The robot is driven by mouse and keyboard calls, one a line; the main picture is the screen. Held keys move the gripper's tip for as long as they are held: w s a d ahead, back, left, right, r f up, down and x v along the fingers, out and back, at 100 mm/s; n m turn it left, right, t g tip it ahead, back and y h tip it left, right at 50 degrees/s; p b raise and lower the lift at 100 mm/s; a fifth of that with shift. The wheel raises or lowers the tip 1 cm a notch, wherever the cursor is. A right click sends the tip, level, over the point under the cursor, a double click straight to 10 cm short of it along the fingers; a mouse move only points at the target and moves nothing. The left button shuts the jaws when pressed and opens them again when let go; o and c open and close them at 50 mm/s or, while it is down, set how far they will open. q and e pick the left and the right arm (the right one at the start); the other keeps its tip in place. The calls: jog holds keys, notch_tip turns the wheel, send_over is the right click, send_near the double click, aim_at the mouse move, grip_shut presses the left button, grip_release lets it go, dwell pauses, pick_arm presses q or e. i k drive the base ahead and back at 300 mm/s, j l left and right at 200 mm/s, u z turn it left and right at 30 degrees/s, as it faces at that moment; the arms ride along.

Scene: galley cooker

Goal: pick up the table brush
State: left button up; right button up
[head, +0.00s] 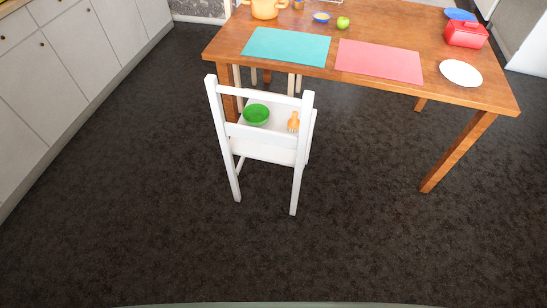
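A small orange object (293,121) that looks like the table brush lies on the seat of the white chair (267,147). It has pale bristle-like strips at its lower end, but it is too small to be sure. The chair's back faces me, and its right post stands just right of the orange object. A green bowl (256,115) sits on the same seat, to the left of the orange object. Neither of my grippers is in view.
The wooden table (435,88) behind the chair holds a teal mat (287,47), a red mat (380,62), a white plate (461,73), a red container (466,35), an orange pot (264,9) and a green apple (343,22). Cabinets (90,50) line the left. The dark floor ahead is clear.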

aim_at(293, 123)
jog(key=u, duration=0.25)
jog(key=i+l+u, duration=0.15)
jog(key=u, duration=0.15)
jog(key=l+u, duration=0.35)
jog(key=i+l+u, duration=0.1)
jog(key=l+u, duration=0.2)
